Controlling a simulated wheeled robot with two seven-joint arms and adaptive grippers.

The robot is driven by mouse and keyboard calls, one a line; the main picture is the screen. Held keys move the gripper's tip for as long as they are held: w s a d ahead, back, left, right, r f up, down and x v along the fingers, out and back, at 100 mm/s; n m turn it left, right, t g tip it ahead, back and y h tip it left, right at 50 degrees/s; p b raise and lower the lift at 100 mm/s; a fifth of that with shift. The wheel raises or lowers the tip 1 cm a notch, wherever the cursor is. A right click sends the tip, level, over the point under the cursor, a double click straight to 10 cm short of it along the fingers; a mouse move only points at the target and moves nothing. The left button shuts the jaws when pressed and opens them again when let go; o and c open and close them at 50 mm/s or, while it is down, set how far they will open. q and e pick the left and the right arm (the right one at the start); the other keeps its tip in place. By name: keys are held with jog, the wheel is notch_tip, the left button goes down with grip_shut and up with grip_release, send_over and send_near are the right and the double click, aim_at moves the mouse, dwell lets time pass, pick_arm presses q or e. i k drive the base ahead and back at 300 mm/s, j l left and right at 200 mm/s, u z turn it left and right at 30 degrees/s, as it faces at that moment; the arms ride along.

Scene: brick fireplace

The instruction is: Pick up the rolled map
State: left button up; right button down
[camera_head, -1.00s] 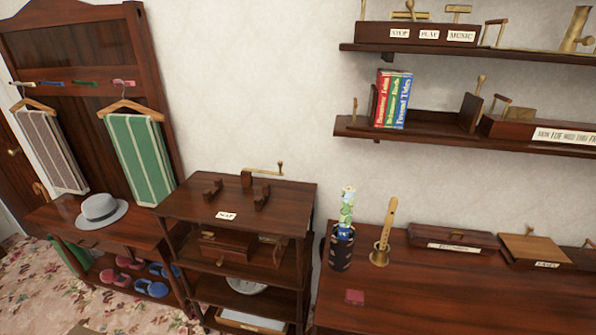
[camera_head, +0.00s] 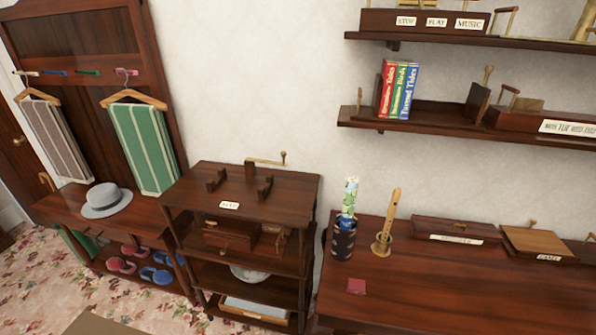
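What looks like the rolled map (camera_head: 348,200) is a slim pale tube with green and blue patches. It stands nearly upright in a dark patterned cylindrical holder (camera_head: 343,243) on the left part of the dark wooden desk (camera_head: 430,295). Its lower end is hidden inside the holder. Neither of my grippers is in view, and nothing touches the map.
A wooden recorder (camera_head: 391,213) stands in a brass stand just right of the holder. A small red square (camera_head: 356,286) lies in front. A shelf unit (camera_head: 285,190) with wooden cradle blocks and a small label stands to the left. Wall shelves (camera_head: 430,122) hang above the desk.

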aim_at(352, 183)
jog(key=j+z, duration=0.15)
jog(key=z, duration=0.25)
jog(key=k+j+z, duration=0.15)
jog(key=z, duration=0.25)
jog(key=k+j+z, duration=0.1)
jog(key=z, duration=0.25)
jog(key=k+j+z, duration=0.1)
jog(key=z, duration=0.3)
